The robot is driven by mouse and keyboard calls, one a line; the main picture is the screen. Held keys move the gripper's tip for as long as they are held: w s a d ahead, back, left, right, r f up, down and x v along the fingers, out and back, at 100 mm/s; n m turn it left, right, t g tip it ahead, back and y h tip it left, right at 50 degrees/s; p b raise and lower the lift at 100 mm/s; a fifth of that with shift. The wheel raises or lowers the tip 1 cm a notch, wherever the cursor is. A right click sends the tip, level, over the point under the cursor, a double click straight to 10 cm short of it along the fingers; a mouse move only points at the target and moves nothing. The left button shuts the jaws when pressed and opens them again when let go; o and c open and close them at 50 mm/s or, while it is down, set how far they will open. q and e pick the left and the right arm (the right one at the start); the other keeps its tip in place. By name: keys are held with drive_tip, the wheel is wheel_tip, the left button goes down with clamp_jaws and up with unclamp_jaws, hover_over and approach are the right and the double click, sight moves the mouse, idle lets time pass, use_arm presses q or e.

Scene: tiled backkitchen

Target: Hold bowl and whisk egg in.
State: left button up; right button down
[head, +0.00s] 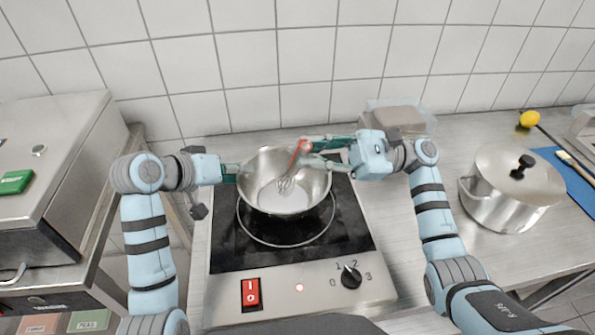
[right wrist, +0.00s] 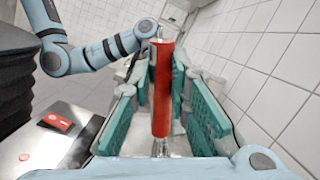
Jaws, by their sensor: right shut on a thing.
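A metal bowl (head: 256,170) stands on the black hob plate of the cooker. A pale whitish content (head: 283,203) covers its bottom; I cannot make out an egg. The whisk (head: 295,158) stands tilted in the bowl, its wire end low near the content and its red handle upward. My right gripper (head: 308,153) is above the bowl's right side, shut on the whisk handle. In the right wrist view the red handle (right wrist: 161,90) lies between the teal finger pads. My left gripper (head: 230,173) is at the bowl's left rim; whether its fingers grip the rim is unclear.
The cooker (head: 325,283) has a red switch (head: 250,293) and a black knob (head: 351,276) in front. A clear container (head: 400,115) is behind my right gripper. A steel appliance (head: 50,170) is at left.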

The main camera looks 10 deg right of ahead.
idle(0.6)
use_arm(q)
drive_tip(key=v, duration=0.9)
drive_tip(key=shift+f, duration=0.1)
drive_tip(key=v, duration=1.2)
drive_tip(key=shift+s, duration=0.1)
